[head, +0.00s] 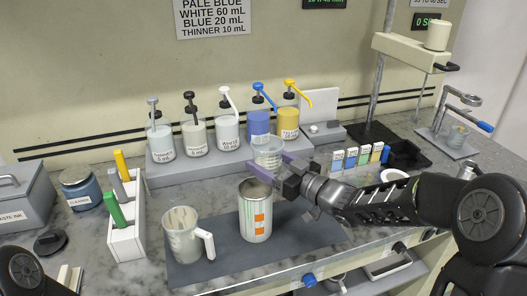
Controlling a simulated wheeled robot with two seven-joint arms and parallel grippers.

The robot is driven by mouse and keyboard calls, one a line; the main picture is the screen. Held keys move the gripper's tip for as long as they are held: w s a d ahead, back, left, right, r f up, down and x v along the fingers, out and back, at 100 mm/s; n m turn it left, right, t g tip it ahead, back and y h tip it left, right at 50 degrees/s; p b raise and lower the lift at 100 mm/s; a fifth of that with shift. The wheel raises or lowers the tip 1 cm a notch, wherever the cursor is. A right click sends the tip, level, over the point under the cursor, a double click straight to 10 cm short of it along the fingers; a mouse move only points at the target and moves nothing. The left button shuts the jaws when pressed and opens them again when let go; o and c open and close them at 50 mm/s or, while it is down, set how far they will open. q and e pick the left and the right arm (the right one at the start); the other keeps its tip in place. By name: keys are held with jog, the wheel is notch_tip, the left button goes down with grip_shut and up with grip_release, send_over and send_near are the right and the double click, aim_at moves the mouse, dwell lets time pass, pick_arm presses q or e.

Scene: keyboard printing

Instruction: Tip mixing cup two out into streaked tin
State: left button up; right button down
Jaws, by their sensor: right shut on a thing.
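My right gripper (270,163) comes in from the right and is shut on a clear mixing cup (268,152). The cup looks roughly upright, above and just behind the tin's rim; I cannot make out its number or how much is in it. An open metal tin (254,218) with a white and orange label stands upright on the dark mat. A translucent handled jug (183,240) with pale streaks inside stands on the mat left of the tin, apart from it. My left gripper is not in view.
Several pump bottles (228,134) stand on a grey riser (190,173) behind. Small colour cards (351,160) and a stand (372,130) are at right. The dark mat (310,236) is bare right of the tin.

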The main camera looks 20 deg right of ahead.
jog(key=shift+r, duration=0.2)
jog(key=shift+s+d, duration=0.2)
jog(key=shift+w, duration=0.1)
jog(key=shift+a, duration=0.15)
